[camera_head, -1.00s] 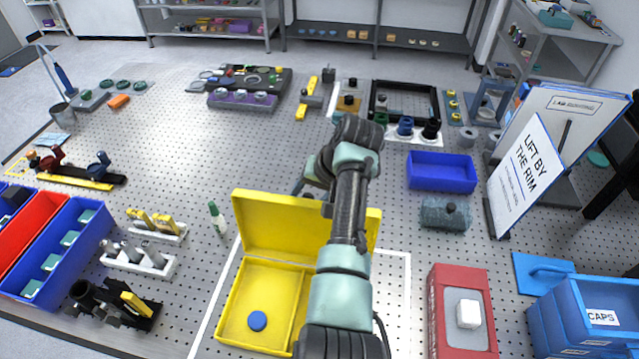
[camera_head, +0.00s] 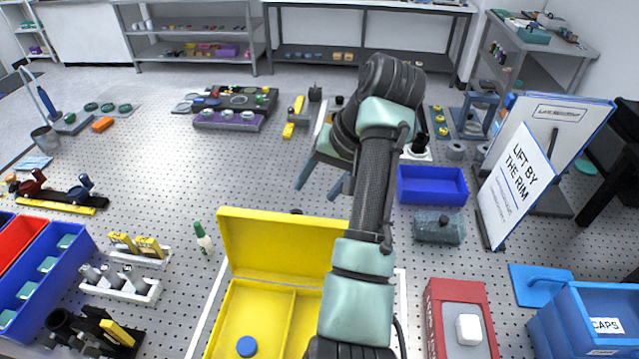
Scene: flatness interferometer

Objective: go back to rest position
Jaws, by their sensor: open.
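My gripper (camera_head: 322,180) is open, with its two grey fingers spread and pointing down-left. It hangs above the perforated table (camera_head: 265,165), beyond the open lid of the yellow case (camera_head: 275,242). I see nothing between the fingers. My arm rises from the bottom of the picture, bends at the top, and hides the right part of the yellow case and part of the table behind it. A blue round cap (camera_head: 247,346) lies in the left compartment of the case.
An empty blue bin (camera_head: 432,186), a grey-green block (camera_head: 438,229), a red box (camera_head: 460,318) and a sign board (camera_head: 518,180) stand to the right. A green-capped bottle (camera_head: 202,238) stands left of the case. The table's middle left is clear.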

